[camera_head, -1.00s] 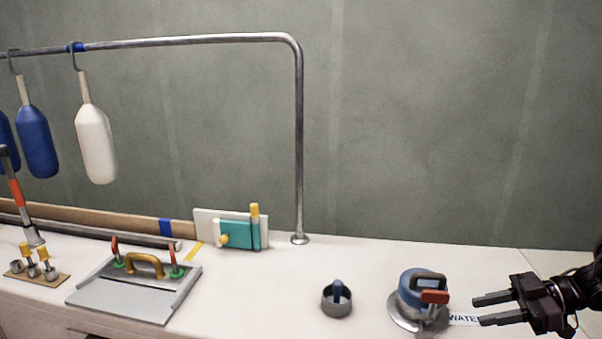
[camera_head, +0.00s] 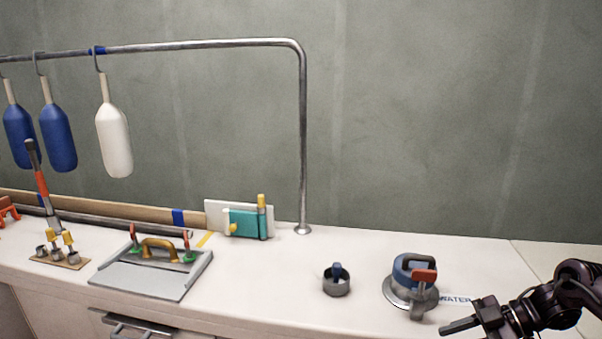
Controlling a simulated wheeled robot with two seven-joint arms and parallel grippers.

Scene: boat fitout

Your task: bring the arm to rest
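My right gripper (camera_head: 462,335) is at the lower right of the head view, partly cut off by the bottom edge. One finger shows, pointing left, and the other is out of the picture, so its opening is hidden. My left gripper is not in view.
A small grey cup (camera_head: 336,286) stands left of the fitting. Bottle-shaped fenders (camera_head: 114,142) hang from the metal rail (camera_head: 200,44).

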